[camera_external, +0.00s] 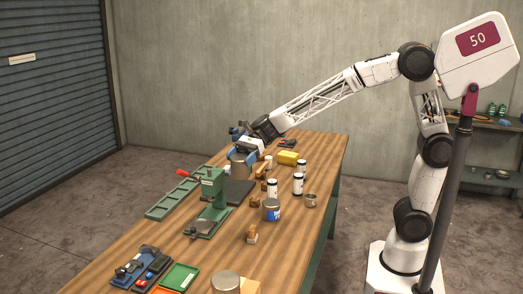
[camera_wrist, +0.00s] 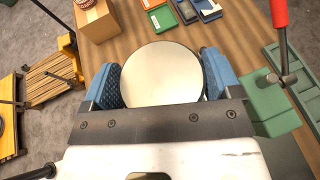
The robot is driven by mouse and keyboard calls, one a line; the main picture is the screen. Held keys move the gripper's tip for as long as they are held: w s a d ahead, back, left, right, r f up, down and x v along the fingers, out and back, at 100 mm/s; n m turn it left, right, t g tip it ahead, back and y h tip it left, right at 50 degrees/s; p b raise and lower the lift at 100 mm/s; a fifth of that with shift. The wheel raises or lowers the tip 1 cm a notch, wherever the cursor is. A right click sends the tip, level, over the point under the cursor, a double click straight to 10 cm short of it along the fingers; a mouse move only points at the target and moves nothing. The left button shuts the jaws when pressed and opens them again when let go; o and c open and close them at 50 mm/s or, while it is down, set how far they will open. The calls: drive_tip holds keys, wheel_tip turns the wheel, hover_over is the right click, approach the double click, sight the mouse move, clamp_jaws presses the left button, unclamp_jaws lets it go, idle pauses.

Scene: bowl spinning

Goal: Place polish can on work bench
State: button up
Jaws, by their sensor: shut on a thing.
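A wide metal can with a pale round lid, which I take for the polish can (camera_wrist: 162,75), sits between the two blue pads of my gripper (camera_wrist: 162,85) in the wrist view. The pads touch its sides. In the external view my gripper (camera_external: 243,150) is at the bench's far part, shut around the can (camera_external: 241,166). I cannot tell whether the can's base touches the surface below. The wooden work bench (camera_external: 165,250) runs from the front to the back. The can's label side is hidden.
A green press (camera_external: 212,205) with a red handle stands near the can, beside a dark plate (camera_external: 238,191). White bottles (camera_external: 298,184), a blue-labelled can (camera_external: 271,210) and a yellow block (camera_external: 288,157) stand to the right. Trays (camera_external: 180,277) lie in front. Bare wood shows between them.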

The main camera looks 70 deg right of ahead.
drive_tip(key=w+d+f+m+t+h, duration=0.1)
drive_tip(key=w+d+t, duration=0.1)
drive_tip(key=w+d, duration=0.85)
drive_tip(key=w+d+m+t, duration=0.15)
drive_tip(key=w+d, duration=0.55)
drive_tip(key=d, duration=0.7)
wheel_tip(320, 180, down, 11)
drive_tip(key=shift+w+d, duration=0.15)
drive_tip(key=shift+d, duration=0.05)
drive_tip(key=shift+f+m, duration=0.2)
drive_tip(key=shift+m, duration=0.05)
wheel_tip(320, 180, down, 6)
drive_tip(key=shift+f, duration=1.9)
drive_tip(key=shift+f, duration=0.15)
